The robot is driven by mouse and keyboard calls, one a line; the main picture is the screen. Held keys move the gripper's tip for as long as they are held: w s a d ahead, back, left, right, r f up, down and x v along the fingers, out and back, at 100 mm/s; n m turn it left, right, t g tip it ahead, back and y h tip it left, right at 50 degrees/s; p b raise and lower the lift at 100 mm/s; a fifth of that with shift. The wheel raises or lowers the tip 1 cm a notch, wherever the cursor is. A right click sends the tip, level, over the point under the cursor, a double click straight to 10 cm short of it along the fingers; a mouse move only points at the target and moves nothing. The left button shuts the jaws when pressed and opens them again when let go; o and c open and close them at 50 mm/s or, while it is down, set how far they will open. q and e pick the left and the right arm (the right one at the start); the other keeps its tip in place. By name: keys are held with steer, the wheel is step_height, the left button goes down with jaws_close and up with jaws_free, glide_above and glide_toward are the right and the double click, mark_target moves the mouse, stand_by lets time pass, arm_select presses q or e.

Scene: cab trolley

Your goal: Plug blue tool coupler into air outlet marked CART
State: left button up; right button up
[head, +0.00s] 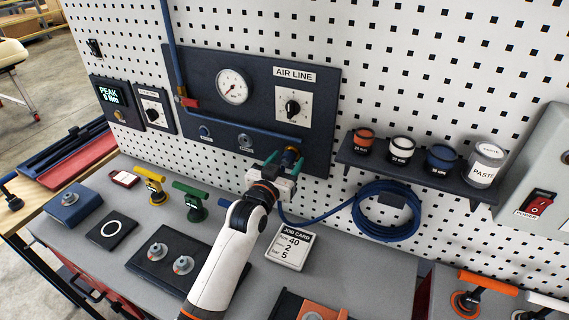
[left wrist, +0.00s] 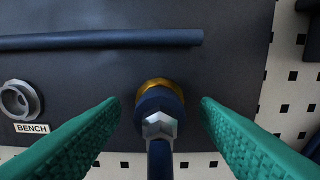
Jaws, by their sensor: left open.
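The blue tool coupler (left wrist: 158,103) has a metal hex nut and a blue hose running down from it. In the left wrist view it lines up with a brass outlet (left wrist: 160,84) and appears to meet it; full seating cannot be told. The brass fitting also shows in the head view (head: 290,153) at the panel's lower right. Its label is hidden. My left gripper (head: 284,164) has green fingers, open on both sides of the coupler with gaps in the left wrist view (left wrist: 160,105). My right gripper is not in view.
The BENCH outlet (left wrist: 20,99) is left of the coupler. The dark AIR LINE panel (head: 265,90) carries a gauge (head: 232,87) and knob. A coiled blue hose (head: 388,211) hangs right of my gripper, below a shelf of tins (head: 410,168). A job card (head: 289,246) lies below.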

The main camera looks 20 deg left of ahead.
arm_select(q)
steer(key=shift+s, duration=0.1)
steer(key=shift+s+a+f, duration=0.1)
steer(key=shift+s+f, duration=0.05)
steer(key=shift+s, duration=0.15)
steer(key=s+a+b, duration=0.1)
steer(key=s+b, duration=0.2)
steer(key=s, duration=0.8)
steer(key=shift+a, duration=0.25)
steer(key=shift+o, duration=0.2)
steer(key=o, duration=0.9)
steer(key=shift+s+a+p, duration=0.2)
steer(key=shift+s+p, duration=0.1)
steer(key=shift+s, duration=1.2)
steer(key=shift+s+a+p, duration=0.2)
steer(key=shift+s+p, duration=0.05)
steer(key=shift+s, duration=1.25)
steer(key=shift+s+a+p, duration=0.2)
steer(key=shift+s+p, duration=0.1)
steer(key=shift+s, duration=1.2)
